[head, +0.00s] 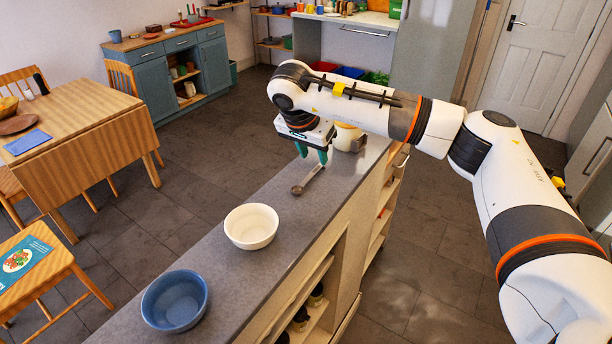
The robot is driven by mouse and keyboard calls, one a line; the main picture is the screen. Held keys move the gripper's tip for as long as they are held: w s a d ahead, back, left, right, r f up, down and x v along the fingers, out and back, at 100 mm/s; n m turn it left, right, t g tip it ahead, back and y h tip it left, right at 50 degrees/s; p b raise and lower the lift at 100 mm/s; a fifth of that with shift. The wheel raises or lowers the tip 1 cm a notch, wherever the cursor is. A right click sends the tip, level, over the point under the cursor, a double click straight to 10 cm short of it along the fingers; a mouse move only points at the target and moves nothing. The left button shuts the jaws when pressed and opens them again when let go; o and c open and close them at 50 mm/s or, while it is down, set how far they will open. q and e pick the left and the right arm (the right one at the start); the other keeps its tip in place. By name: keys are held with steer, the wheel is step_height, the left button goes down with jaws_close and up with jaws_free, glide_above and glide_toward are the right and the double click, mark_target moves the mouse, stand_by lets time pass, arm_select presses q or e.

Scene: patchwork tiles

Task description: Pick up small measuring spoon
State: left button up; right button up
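The small measuring spoon (309,179) is dark grey metal and lies on the grey counter (215,235), its bowl toward the near left and its handle running up and right. My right gripper (312,155) points down over the far end of the handle, with its two teal fingertips apart. It looks empty; I cannot tell whether the fingertips touch the handle or sit just above it. My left gripper is not in view.
A white bowl (251,226) and a blue bowl (175,301) stand on the counter nearer to me. A cream-coloured round object (348,136) stands behind my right gripper, partly hidden. A wooden table (85,150) is at left, with open floor between.

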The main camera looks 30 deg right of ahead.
mark_target(317, 168)
steer(key=shift+w+d+f, duration=0.15)
steer(key=shift+w+f, duration=0.05)
steer(key=shift+f, duration=0.1)
steer(key=shift+w+f, duration=0.25)
steer(key=shift+w, duration=0.05)
steer(key=p+x, duration=0.3)
steer(key=x, duration=0.1)
steer(key=shift+w+d, duration=0.2)
steer(key=shift+d, duration=0.1)
steer(key=shift+f, duration=0.25)
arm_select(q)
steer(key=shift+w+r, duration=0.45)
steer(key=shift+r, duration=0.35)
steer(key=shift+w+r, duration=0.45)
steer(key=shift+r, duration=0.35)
arm_select(e)
steer(key=shift+w, duration=0.1)
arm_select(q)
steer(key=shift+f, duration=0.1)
arm_select(e)
steer(key=shift+f, duration=0.15)
jaws_close()
